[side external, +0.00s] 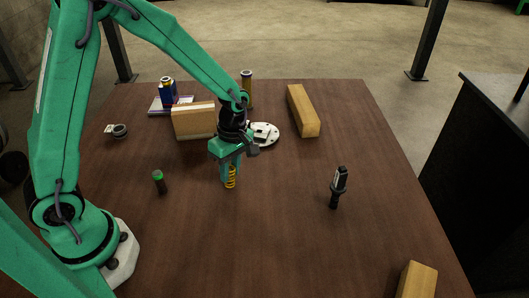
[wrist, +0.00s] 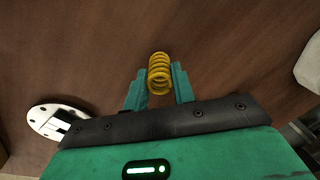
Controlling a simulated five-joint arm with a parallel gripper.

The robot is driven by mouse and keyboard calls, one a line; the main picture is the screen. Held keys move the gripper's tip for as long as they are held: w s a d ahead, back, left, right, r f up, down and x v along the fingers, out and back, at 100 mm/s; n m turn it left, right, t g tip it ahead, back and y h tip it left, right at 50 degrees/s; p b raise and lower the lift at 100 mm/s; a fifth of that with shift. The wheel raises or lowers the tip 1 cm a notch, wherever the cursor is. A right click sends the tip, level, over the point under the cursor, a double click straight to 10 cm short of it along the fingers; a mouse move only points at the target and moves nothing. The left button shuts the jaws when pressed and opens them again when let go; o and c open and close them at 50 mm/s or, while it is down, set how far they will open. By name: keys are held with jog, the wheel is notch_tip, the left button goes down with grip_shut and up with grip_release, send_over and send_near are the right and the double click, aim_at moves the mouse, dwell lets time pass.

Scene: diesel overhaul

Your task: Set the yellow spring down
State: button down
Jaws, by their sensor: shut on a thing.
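The yellow spring (side external: 231,182) is upright between the jaws of my gripper (side external: 229,166) in the side external view. In the wrist view the spring (wrist: 159,72) sits between the two green fingers (wrist: 159,88), which are shut on it. Its lower end is at or close above the brown table (side external: 280,225); I cannot tell whether it touches.
A small dark cylinder with a green top (side external: 159,181) stands left of the spring. Behind are wooden blocks (side external: 303,111), (side external: 194,121) and a white round plate (side external: 268,134).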

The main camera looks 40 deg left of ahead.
jog(key=shift+r, duration=5)
jog(key=w+d+r+m, duration=0.2)
jog(key=w+r+m, duration=0.5)
jog(key=w+r, duration=0.2)
jog(key=shift+d+r+m, duration=0.35)
jog(key=shift+d+m, duration=0.05)
